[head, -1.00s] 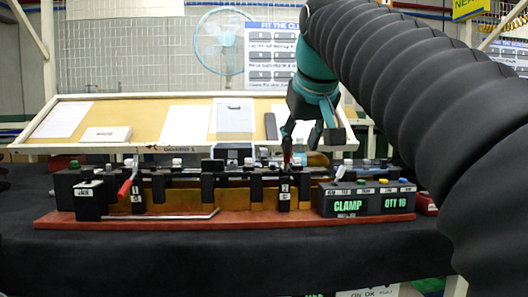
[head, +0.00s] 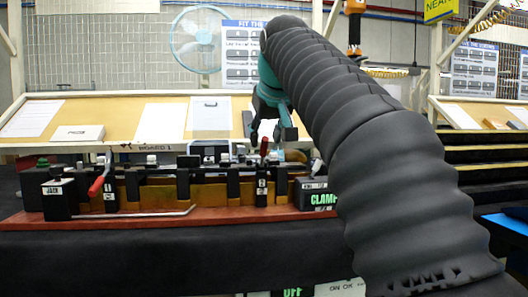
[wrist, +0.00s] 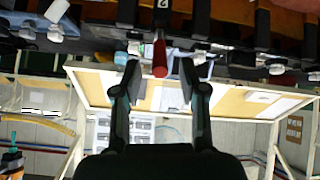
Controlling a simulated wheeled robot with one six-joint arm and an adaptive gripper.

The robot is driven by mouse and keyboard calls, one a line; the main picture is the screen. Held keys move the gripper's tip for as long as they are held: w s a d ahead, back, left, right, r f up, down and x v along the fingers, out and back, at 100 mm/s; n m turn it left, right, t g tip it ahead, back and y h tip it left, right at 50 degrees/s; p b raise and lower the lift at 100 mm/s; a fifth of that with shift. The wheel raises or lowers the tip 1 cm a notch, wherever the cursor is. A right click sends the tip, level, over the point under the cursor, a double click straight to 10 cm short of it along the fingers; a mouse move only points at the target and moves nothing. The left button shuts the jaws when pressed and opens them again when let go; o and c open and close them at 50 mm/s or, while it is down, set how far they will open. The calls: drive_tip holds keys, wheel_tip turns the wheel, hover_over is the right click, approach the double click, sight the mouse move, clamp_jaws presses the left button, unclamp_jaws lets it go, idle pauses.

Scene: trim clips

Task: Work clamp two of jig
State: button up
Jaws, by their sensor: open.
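The jig stands on a red base (head: 160,222) on a black-covered bench. Clamp two (head: 262,188), a black block marked 2, sits right of the jig's middle, and its red handle (head: 264,147) points up. In the wrist view the red handle (wrist: 159,58) lies between the spread fingertips of my gripper (wrist: 159,80), with gaps on both sides. Clamp one (head: 110,194) is at the left, its red handle (head: 97,186) tilted.
A display box (head: 318,197) reading CLAMP is partly covered by my arm. A JACK block (head: 57,199) stands at the jig's left end. A sloped board (head: 110,115) with papers is behind the jig. Black posts line the jig near clamp two.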

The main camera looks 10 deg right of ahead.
sight(264, 154)
drive_tip(key=shift+x, duration=2.25)
clamp_jaws()
